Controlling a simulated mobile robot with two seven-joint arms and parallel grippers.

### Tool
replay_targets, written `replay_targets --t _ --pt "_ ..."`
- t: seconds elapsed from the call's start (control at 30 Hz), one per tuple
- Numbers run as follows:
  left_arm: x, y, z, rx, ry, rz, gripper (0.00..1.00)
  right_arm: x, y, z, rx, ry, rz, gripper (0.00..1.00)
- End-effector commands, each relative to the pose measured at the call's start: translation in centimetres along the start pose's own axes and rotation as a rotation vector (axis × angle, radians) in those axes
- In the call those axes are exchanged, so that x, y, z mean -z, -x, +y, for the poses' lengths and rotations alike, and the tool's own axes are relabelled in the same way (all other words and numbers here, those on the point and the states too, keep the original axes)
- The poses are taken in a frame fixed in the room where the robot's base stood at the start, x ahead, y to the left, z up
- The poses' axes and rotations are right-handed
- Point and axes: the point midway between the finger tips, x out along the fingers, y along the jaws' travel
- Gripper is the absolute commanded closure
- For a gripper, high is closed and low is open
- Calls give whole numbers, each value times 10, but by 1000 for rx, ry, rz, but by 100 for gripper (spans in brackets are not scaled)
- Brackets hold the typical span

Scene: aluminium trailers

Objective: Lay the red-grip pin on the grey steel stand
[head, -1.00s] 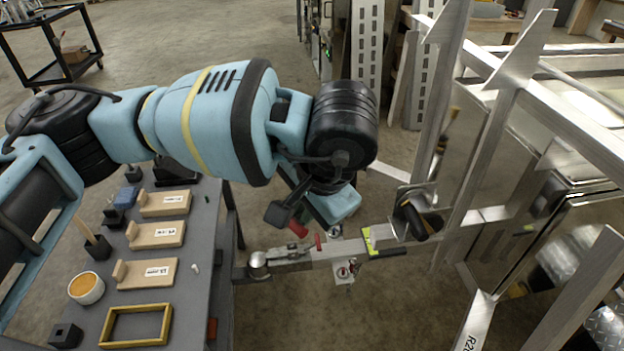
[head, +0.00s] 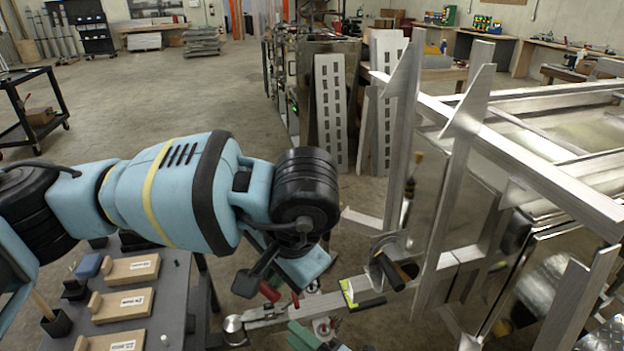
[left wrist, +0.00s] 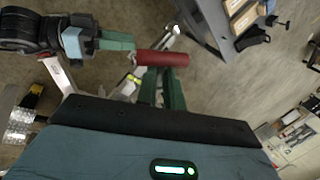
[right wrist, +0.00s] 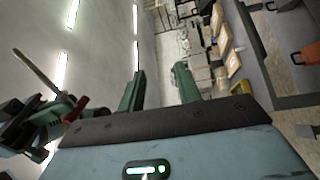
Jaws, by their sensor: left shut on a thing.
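My left gripper (head: 268,281) is shut on the red-grip pin (head: 269,291), above the trailer's drawbar. In the left wrist view the red grip (left wrist: 165,58) lies crosswise at the green fingertips (left wrist: 161,75); the pin's shaft is not clear. My right gripper (head: 312,338) shows as green fingers at the bottom edge of the head view. In the right wrist view its fingers (right wrist: 160,82) are apart with nothing between them. A green finger of it shows near the grip's left end in the left wrist view. The grey stand (head: 172,318) is at lower left, left of both grippers.
Wooden blocks (head: 122,304) with labels and small dark holders occupy the stand. The drawbar (head: 320,304) runs below the grippers and carries a yellow-green piece (head: 348,293) and another red-handled part (head: 295,299). Upright trailer frames (head: 450,190) stand at right. Open floor lies behind.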

Motion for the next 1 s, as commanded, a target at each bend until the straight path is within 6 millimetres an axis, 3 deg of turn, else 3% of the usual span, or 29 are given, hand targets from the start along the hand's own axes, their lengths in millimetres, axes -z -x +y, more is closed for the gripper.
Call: replay_targets --t 0.2,0.37,0.53,0.67,0.87,1.0 --pt "0 0 0 0 0 1 100 12 -37 25 -61 449 236 66" --pt "0 0 0 0 0 0 100 15 -53 32 -102 776 404 66" --pt "0 0 0 0 0 1 100 6 -62 34 -137 1120 585 66" --pt "0 0 0 0 0 1 100 -11 -64 34 -155 1376 727 66" --pt "0 0 0 0 0 1 100 -56 -61 38 -162 1749 962 66" --pt "0 0 0 0 0 1 100 -90 -61 57 -165 1936 1130 66"
